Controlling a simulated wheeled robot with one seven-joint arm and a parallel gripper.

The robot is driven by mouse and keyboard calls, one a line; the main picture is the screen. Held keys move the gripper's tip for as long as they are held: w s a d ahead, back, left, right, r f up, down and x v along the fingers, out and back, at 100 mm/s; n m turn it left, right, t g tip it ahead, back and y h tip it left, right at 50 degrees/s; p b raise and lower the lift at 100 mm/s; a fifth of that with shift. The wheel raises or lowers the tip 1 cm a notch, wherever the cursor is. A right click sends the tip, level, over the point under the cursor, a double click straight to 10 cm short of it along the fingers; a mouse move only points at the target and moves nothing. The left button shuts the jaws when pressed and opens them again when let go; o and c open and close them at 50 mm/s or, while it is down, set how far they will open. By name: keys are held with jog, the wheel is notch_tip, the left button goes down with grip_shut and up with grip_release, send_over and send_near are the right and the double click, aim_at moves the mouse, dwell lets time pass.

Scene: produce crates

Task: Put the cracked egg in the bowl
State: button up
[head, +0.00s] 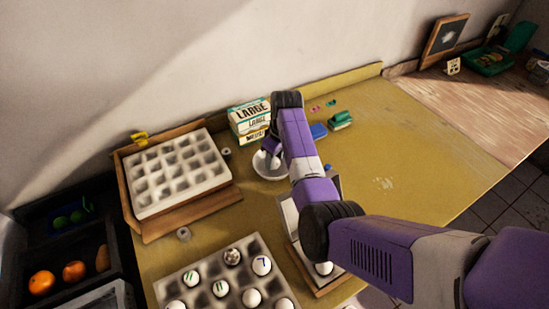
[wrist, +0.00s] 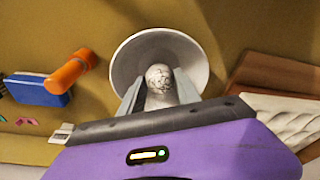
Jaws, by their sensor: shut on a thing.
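In the wrist view my gripper (wrist: 160,88) is shut on a white egg (wrist: 160,77) with dark crack lines, one finger on each side of it. The egg lines up with the inside of a round pale bowl (wrist: 127,55); I cannot tell whether it touches the bowl's bottom. In the head view the bowl (head: 262,170) stands on the yellow worktop, and my gripper (head: 270,157) points down over it. The egg is not clear there. My arm hides part of the bowl's right side.
A grey egg tray (head: 207,279) with several marked eggs sits in front. An empty pale tray (head: 178,172) lies in a wooden box at left. An egg carton (head: 250,120) stands behind the bowl.

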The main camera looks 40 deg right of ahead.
dwell(0.4)
jog(key=o, duration=0.9)
jog(key=shift+r, duration=0.1)
jog(key=r, duration=0.5)
jog(key=s+r, duration=0.1)
jog(key=r, duration=0.1)
jog(key=shift+s+d+r+b, duration=0.1)
jog(key=shift+r+b, duration=0.15)
jog(key=shift+b, duration=0.15)
